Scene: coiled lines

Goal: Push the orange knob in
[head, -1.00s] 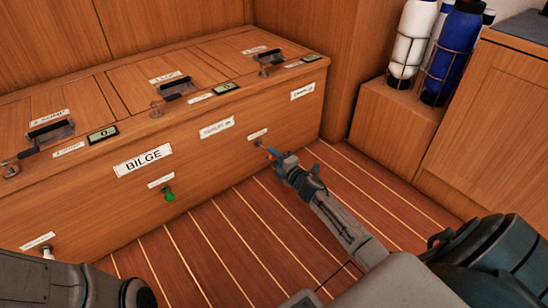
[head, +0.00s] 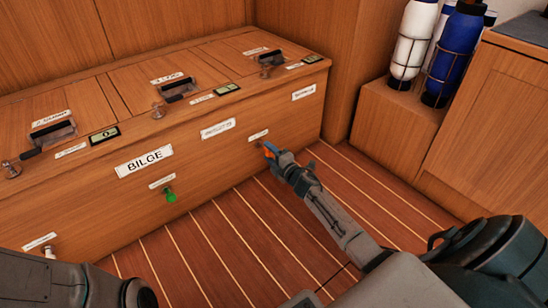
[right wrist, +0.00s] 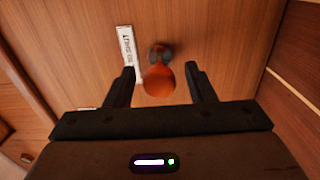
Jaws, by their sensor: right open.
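The orange knob (right wrist: 158,80) sticks out of the front of the wooden locker on a dark round collar. In the right wrist view it lies between the two fingers of my right gripper (right wrist: 165,88), which are spread apart with gaps at both sides. In the head view the orange knob (head: 270,150) is a small patch at the tip of my right gripper (head: 272,154), below a small white label. I cannot tell whether the gripper touches it. My left gripper is not in view; only part of my left arm shows at the lower left.
A green knob (head: 170,195) and a white knob (head: 49,252) sit further left on the same locker front (head: 220,165). Lidded hatches with handles line its top. Bottles (head: 452,50) stand in racks at the right. The striped floor (head: 200,245) is clear.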

